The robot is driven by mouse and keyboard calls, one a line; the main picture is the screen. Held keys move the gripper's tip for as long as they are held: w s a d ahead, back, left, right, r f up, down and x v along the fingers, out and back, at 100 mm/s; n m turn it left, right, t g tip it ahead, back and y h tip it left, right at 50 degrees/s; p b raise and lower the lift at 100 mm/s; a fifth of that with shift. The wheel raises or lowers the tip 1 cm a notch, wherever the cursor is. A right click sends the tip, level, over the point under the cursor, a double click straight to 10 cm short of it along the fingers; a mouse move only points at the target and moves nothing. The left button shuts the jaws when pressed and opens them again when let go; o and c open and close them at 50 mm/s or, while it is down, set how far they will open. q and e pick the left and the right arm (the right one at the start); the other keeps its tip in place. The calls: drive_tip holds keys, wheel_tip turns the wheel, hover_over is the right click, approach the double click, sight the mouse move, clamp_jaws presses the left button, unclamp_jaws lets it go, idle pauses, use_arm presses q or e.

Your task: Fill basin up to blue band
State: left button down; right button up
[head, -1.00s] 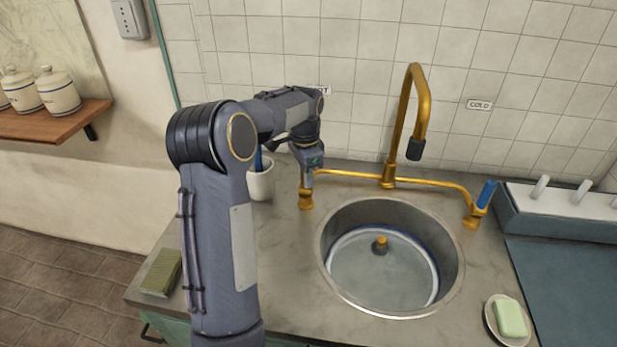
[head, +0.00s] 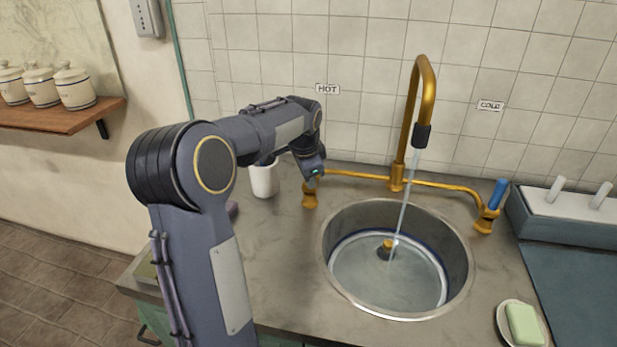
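The steel basin (head: 457,283) is set in the counter, with a blue band (head: 425,243) around its inner wall. A stopper with a brass knob (head: 388,245) stands at its bottom. Clear water seems to lie in the basin below the band; its exact level is hard to tell. The brass spout (head: 428,95) pours a thin stream (head: 403,205) into the basin. My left gripper (head: 313,182) is at the brass hot tap (head: 310,198), under the HOT label (head: 327,89). The hot handle and my fingertips are mostly hidden. My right gripper is out of view.
The blue-handled cold tap (head: 499,193) stands right of the spout, below the COLD label (head: 490,105). A white cup (head: 264,181) is behind my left arm. Green soap on a dish (head: 504,318) lies at front right, near a drying rack (head: 570,212).

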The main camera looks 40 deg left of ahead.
use_arm(q)
drive_tip(key=c, duration=1.2)
unclamp_jaws()
drive_tip(key=shift+c, duration=0.2)
drive_tip(key=shift+r, duration=0.15)
drive_tip(key=v, duration=0.7)
drive_tip(key=shift+r+p, duration=0.25)
drive_tip(key=shift+p, duration=0.05)
drive_tip(key=shift+s+d, duration=0.1)
drive_tip(key=shift+s, duration=0.1)
